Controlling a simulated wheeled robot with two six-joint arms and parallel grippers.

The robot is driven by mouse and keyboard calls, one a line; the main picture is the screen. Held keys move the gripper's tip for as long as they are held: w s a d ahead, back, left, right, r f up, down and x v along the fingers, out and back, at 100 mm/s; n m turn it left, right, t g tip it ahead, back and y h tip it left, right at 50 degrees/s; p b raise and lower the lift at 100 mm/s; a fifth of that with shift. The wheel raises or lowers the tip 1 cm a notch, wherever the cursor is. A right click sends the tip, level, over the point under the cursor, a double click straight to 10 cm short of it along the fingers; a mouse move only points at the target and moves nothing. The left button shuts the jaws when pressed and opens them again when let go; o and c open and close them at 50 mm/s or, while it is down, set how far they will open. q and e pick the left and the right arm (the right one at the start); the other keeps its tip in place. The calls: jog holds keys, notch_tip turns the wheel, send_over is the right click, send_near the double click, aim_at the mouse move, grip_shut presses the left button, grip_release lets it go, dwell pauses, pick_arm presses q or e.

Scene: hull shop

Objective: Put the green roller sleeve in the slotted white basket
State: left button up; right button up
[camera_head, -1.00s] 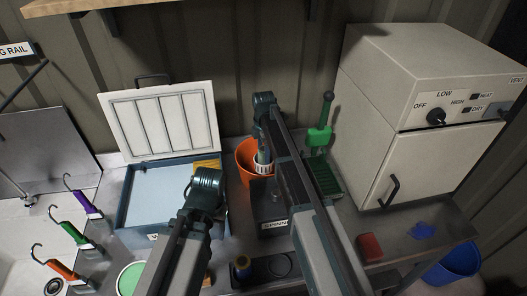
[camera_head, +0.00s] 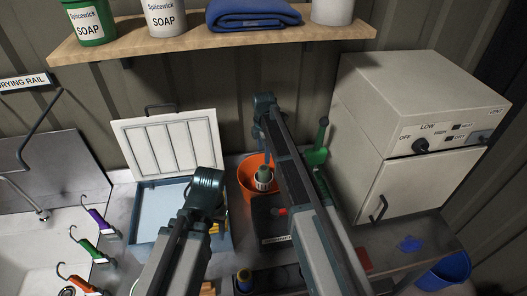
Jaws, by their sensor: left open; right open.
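The slotted white basket (camera_head: 264,185) sits inside an orange bucket (camera_head: 247,181). A short dark green cylinder (camera_head: 264,173), which looks like the green roller sleeve, stands in the basket's mouth. My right gripper (camera_head: 268,150) is open and points down just above it; the arm hides part of the bucket's right side. I see no firm contact between gripper and cylinder. My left gripper (camera_head: 205,187) is open in front of the blue-grey case, left of the bucket; its fingertips are mostly hidden.
A dark spinner box (camera_head: 268,222) with a red spot stands before the bucket. A green tool (camera_head: 317,150) and a white cabinet (camera_head: 405,150) are to the right. A wooden shelf (camera_head: 215,38) hangs above. An open case (camera_head: 160,208) and hooked handles (camera_head: 100,221) are left.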

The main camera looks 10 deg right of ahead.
pick_arm(q)
jog(key=shift+r+p, duration=0.4)
jog(key=shift+r, duration=0.4)
pick_arm(e)
jog(key=shift+r, duration=0.85)
jog(key=s+a+m, duration=0.3)
jog(key=s+m, duration=0.2)
jog(key=s, duration=0.5)
jog(key=s+a+m, duration=0.3)
jog(key=s+m, duration=0.2)
jog(key=s, duration=0.5)
jog(key=s+a+m+h, duration=0.1)
jog(key=s+a+m, duration=0.1)
jog(key=s+m, duration=0.4)
jog(key=s, duration=0.4)
jog(key=shift+s+a, duration=0.3)
jog(key=shift+a, duration=0.1)
